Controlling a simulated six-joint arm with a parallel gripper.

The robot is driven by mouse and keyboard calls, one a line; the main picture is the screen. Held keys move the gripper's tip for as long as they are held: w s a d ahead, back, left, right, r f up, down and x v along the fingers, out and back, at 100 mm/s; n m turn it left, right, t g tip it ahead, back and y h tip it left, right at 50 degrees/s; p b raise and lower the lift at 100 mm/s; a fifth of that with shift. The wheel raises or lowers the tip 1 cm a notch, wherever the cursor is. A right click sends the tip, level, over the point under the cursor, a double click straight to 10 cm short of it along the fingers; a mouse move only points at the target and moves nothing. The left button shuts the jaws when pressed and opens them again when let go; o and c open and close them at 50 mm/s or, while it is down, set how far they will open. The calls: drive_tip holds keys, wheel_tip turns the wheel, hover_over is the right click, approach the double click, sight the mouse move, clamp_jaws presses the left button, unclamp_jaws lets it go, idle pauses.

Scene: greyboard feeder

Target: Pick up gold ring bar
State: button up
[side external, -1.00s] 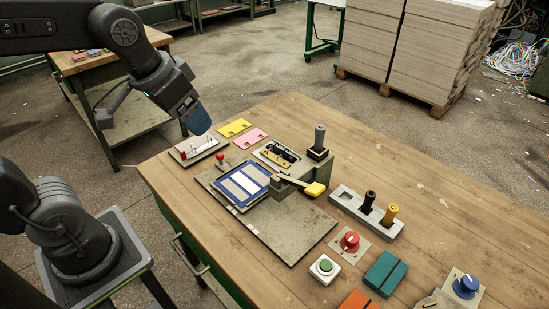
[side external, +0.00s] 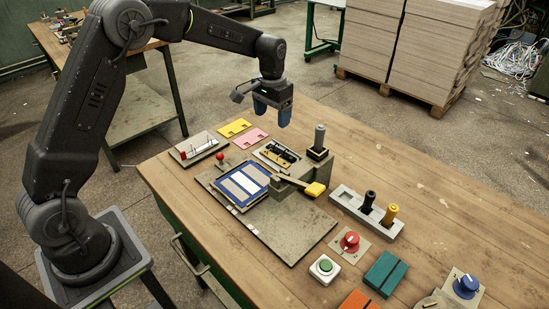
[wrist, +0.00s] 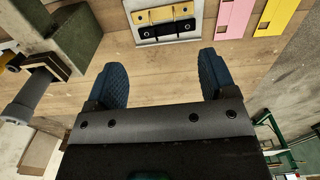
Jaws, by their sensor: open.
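The gold ring bar (side external: 276,159) lies in a pale tray (side external: 262,154) on the wooden bench, beside a black bar (side external: 287,149). In the wrist view the gold bar (wrist: 154,16) is at the top edge, with the black bar (wrist: 165,30) just below it. My gripper (side external: 272,116) is above the bench, above and behind the tray in the side view. In the wrist view its two blue ribbed fingers (wrist: 161,68) are spread apart with only bare wood between them. It touches neither bar.
Yellow (side external: 234,128) and pink (side external: 249,139) plates lie left of the tray. A grey upright handle (side external: 319,136) stands close on its right. A fixture block with a yellow-tipped lever (side external: 315,189) stands in front. Bare wood lies behind the tray.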

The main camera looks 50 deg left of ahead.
sight(272, 159)
wheel_tip(272, 159, down, 13)
drive_tip(key=shift+a+f, duration=0.15)
drive_tip(key=shift+f, duration=0.05)
idle(0.4)
drive_tip(key=c, duration=1)
drive_tip(key=shift+r, duration=0.1)
